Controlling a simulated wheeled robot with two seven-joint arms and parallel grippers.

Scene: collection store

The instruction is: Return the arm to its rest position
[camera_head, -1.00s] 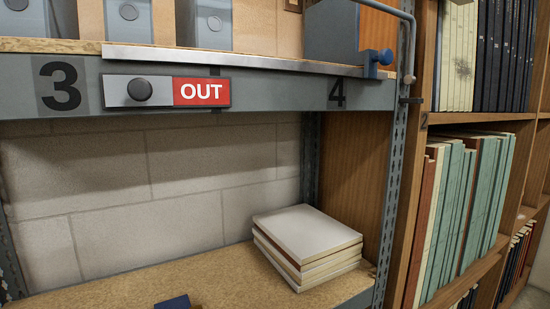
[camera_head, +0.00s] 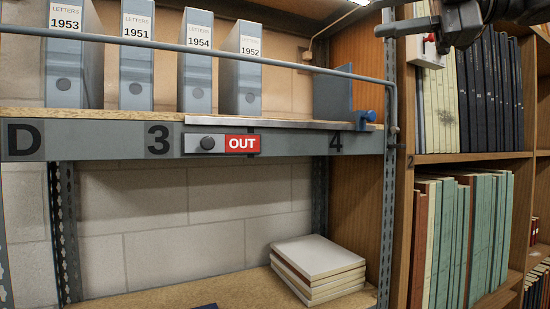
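My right gripper (camera_head: 408,27) is at the top right edge, a dark arm end with a grey finger-like part pointing left. It is in front of the upright between the metal shelf and the wooden bookcase. Nothing is seen held in it, but its finger gap cannot be made out. My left gripper is not in view.
Grey letter boxes (camera_head: 197,75) stand on the upper shelf behind a rail (camera_head: 200,47). The shelf edge bears an OUT slider (camera_head: 222,144). A book stack (camera_head: 318,262) lies below. A switch box with a red button (camera_head: 424,51) is close behind the gripper. A bookcase (camera_head: 474,158) stands right.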

